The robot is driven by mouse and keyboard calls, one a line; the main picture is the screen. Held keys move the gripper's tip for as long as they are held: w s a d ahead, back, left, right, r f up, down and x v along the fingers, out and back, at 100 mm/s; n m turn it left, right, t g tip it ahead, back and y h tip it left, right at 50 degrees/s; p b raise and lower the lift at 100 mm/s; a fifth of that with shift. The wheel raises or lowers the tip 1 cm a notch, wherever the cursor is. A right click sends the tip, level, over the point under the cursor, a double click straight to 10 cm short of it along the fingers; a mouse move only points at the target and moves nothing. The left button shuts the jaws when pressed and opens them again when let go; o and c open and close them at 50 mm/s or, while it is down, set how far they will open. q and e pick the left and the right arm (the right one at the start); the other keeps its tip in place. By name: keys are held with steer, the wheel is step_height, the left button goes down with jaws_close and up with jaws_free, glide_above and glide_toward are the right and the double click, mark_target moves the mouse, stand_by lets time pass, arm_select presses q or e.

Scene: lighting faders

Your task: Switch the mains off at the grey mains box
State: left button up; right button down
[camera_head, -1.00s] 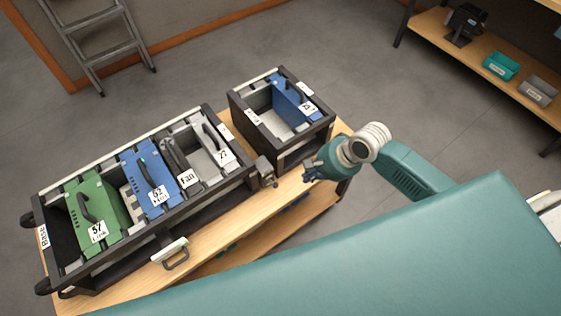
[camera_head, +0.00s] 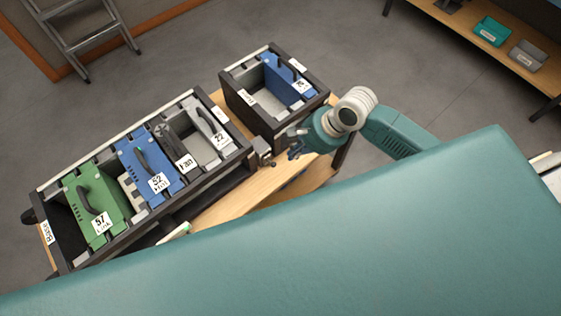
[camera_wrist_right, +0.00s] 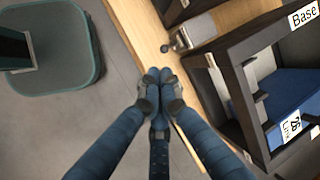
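The grey mains box (camera_head: 262,148) sits on the wooden bench at the right end of the long rack. In the right wrist view the mains box (camera_wrist_right: 192,34) is near the top, with a lever ending in a round dark knob (camera_wrist_right: 165,48). My right gripper (camera_head: 294,152) is just right of the box, apart from it. In the wrist view the right gripper's blue fingers (camera_wrist_right: 160,84) are drawn together at the tips, with nothing seen between them; the knob lies beyond them. My left gripper is not in view.
The long dark rack (camera_head: 213,184) holds green, blue and grey modules. A smaller rack (camera_head: 292,124) with a blue module stands behind my right gripper. Bare bench (camera_head: 235,198) lies in front of the box. A ladder (camera_head: 85,40) and a shelf (camera_head: 505,70) stand farther back.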

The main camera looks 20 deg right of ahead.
mark_target(271, 163)
steer(key=x, duration=0.9)
steer(key=shift+a+f, duration=0.1)
steer(key=shift+f, duration=0.2)
steer(key=shift+w+f, duration=0.1)
